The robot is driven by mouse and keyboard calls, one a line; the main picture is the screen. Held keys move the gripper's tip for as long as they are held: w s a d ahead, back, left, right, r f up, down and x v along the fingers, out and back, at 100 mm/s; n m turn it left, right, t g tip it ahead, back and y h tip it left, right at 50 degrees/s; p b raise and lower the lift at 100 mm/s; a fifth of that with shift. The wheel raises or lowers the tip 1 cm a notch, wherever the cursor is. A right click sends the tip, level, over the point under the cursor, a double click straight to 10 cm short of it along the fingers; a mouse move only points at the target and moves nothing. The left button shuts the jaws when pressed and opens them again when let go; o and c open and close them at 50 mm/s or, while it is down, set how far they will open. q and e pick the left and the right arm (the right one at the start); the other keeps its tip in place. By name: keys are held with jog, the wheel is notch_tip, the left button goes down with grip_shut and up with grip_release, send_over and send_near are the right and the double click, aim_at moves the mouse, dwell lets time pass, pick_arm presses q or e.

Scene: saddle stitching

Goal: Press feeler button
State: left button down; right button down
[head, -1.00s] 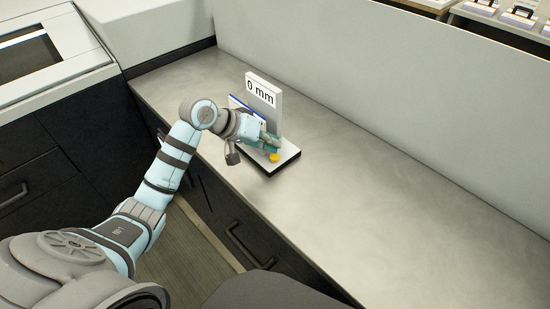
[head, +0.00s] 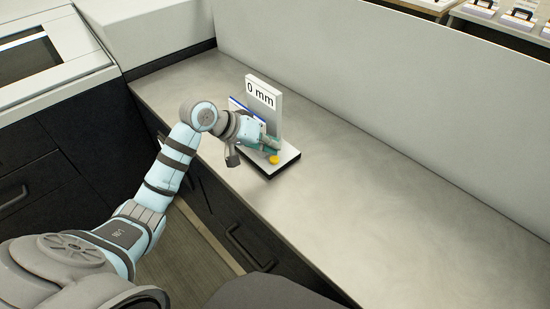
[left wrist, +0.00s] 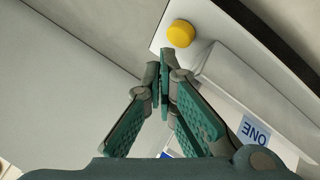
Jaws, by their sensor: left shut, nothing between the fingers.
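The feeler device has a white base with a dark underside (head: 284,163) and an upright panel reading "0 mm" (head: 262,91). The yellow button (head: 273,160) sits on its base and also shows in the left wrist view (left wrist: 181,33). My left gripper (head: 275,148) is shut and empty, its fingertips close beside the button. I cannot tell the height of the tips over the base. My right gripper is not in view.
The device stands on a long grey counter (head: 400,210) with a wide clear area to the right. A pale partition (head: 400,80) runs behind it. A card marked "ONE" (left wrist: 255,131) shows beside the gripper in the left wrist view. Dark drawers lie below the counter.

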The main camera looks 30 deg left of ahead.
aim_at(272, 157)
pick_arm(q)
jog(key=shift+f, duration=0.2)
jog(key=shift+f, duration=0.25)
jog(key=shift+f, duration=0.5)
dwell(0.9)
jog(key=shift+r+p, duration=0.95)
jog(key=shift+p, duration=0.55)
notch_tip(272, 157, up, 5)
jog(key=p, duration=0.6)
jog(key=shift+r, duration=0.15)
